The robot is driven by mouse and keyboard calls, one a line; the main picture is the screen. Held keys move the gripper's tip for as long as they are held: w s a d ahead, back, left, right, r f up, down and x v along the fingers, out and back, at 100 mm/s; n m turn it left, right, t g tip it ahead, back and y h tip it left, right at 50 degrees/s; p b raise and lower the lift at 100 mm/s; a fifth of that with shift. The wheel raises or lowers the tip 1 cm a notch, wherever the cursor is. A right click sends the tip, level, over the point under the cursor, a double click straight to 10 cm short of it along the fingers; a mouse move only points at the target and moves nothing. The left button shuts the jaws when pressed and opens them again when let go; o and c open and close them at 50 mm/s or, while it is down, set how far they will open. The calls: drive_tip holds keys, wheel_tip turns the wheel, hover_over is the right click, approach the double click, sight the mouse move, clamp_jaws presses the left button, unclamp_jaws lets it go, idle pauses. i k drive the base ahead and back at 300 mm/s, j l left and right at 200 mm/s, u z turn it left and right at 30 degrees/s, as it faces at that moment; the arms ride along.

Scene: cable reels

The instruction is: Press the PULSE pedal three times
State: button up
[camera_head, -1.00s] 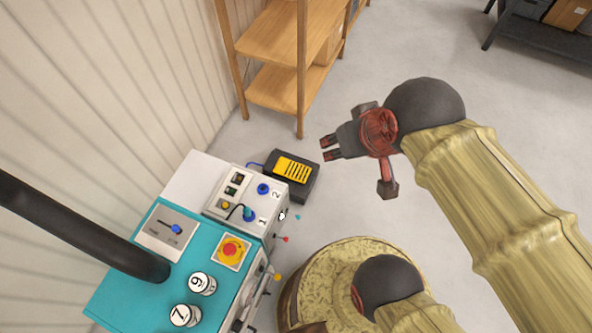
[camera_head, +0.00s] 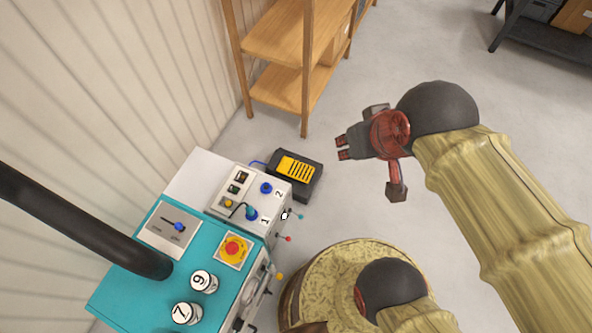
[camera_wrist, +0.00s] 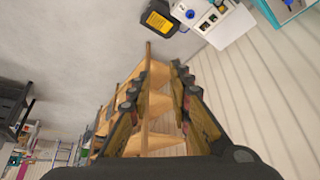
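The pedal (camera_head: 296,170) is a black box with a yellow, black-slotted top. It lies on the grey floor beside the machine, and a blue cable runs from its left side. No PULSE wording is readable on it. It also shows upside down at the top of the wrist view (camera_wrist: 160,18). My gripper (camera_head: 342,148) is to the right of the pedal in the head view, apart from it, with its fingers pointing left. In the wrist view its two fingers (camera_wrist: 158,75) stand apart with nothing between them.
A teal and white machine (camera_head: 150,285) with knobs, a red button and side levers stands left of the pedal. A wooden shelf (camera_head: 280,88) is behind it. A round yellowish drum (camera_head: 325,270) stands in front. Floor to the right of the pedal is clear.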

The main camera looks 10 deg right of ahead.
sight(302, 172)
drive_tip(key=i+l+u, duration=0.15)
drive_tip(key=l+u, duration=0.3)
drive_tip(key=i+l+u, duration=0.15)
drive_tip(key=u, duration=0.35)
drive_tip(key=i+l+u, duration=0.15)
drive_tip(key=l, duration=1.05)
drive_tip(key=l+u, duration=0.1)
drive_tip(key=l, duration=1.1)
